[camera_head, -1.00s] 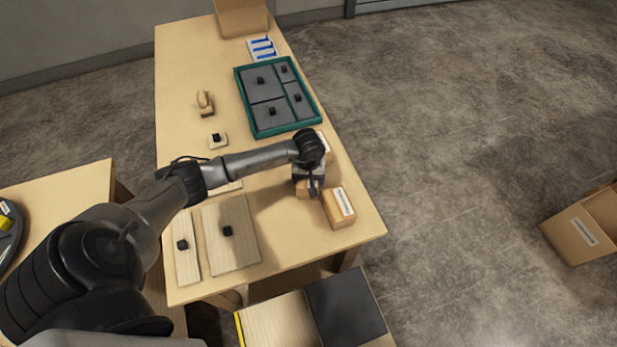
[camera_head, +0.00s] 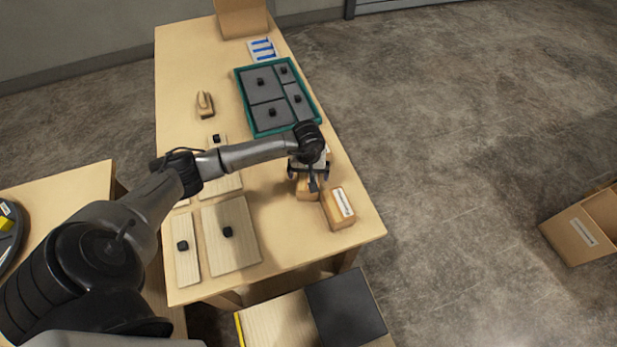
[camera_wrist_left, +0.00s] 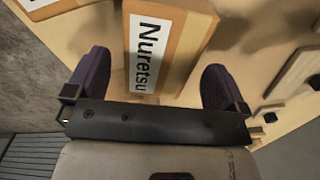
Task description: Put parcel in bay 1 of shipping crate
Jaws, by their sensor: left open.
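My left gripper (camera_head: 309,174) is open over a small cardboard parcel (camera_head: 306,189) near the table's right edge. In the left wrist view, a parcel (camera_wrist_left: 170,45) with a white label reading "Nuretsu" stands between the two spread fingers of that gripper (camera_wrist_left: 155,88), with gaps at its sides. A second parcel (camera_head: 338,208) with a white label stands beside it, nearer the front corner. Another box is partly hidden behind my left wrist. I cannot tell which container is the shipping crate, and no bay number is readable. My right gripper is not in view.
A teal tray (camera_head: 258,128) with grey lidded panels lies beyond my arm. Wooden panels with black knobs (camera_head: 232,248) lie at the front left. A cardboard box (camera_head: 240,18) stands at the far end. An open cardboard box (camera_head: 578,236) sits on the floor at right.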

